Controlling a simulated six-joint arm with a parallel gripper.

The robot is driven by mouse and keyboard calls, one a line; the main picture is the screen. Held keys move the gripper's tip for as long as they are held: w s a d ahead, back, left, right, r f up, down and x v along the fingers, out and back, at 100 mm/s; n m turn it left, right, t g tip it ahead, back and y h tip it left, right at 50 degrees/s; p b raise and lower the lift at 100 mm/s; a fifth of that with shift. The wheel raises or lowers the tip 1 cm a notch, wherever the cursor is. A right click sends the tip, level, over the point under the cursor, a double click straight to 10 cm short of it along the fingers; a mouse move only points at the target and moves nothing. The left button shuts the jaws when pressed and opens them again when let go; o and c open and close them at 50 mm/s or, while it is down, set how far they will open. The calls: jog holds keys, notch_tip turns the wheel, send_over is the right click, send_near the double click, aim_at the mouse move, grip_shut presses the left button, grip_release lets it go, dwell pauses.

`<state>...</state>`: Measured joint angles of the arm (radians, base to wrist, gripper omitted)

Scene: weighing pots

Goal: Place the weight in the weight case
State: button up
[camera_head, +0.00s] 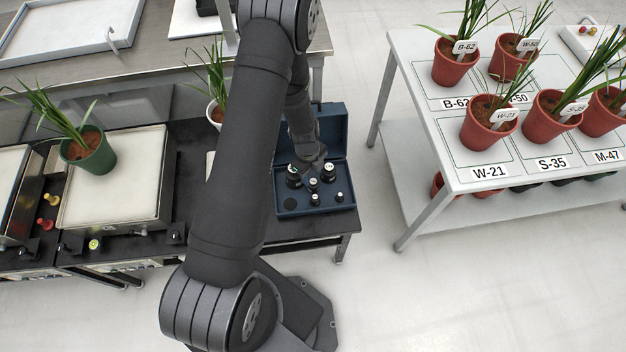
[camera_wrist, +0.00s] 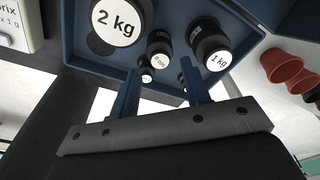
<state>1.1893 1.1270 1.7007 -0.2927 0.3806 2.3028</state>
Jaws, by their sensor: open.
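The weight case (camera_head: 287,213) is an open dark blue box with its lid raised at the back. Several black weights with white labels stand in it. The 2 kg weight (camera_wrist: 118,22) and 1 kg weight (camera_wrist: 212,48) are the largest in the wrist view. A middle-sized weight (camera_wrist: 160,45) and a small weight (camera_wrist: 146,74) stand between them. A dark round spot, perhaps an empty recess, shows at the case's front left. My gripper (camera_wrist: 160,70) is open over the case, its fingers apart with nothing held. My arm hides part of the case in the head view.
A white-topped scale (camera_head: 110,205) with a green potted plant (camera_head: 88,150) stands left on the dark bench. Another plant in a white pot (camera_head: 215,112) is partly behind my arm. A white table (camera_head: 430,120) with several labelled red pots is at right, across open floor.

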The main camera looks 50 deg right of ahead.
aim_at(313, 181)
jog(key=shift+w+r, duration=0.15)
jog(key=shift+r, duration=1.15)
jog(key=shift+w+r, duration=0.15)
jog(key=shift+r, duration=1.1)
jog(key=f, duration=0.4)
jog(key=s+f, duration=0.1)
jog(key=f, duration=0.7)
jog(key=shift+s+f, duration=0.15)
jog(key=shift+s, duration=0.05)
jog(key=shift+r, duration=0.2)
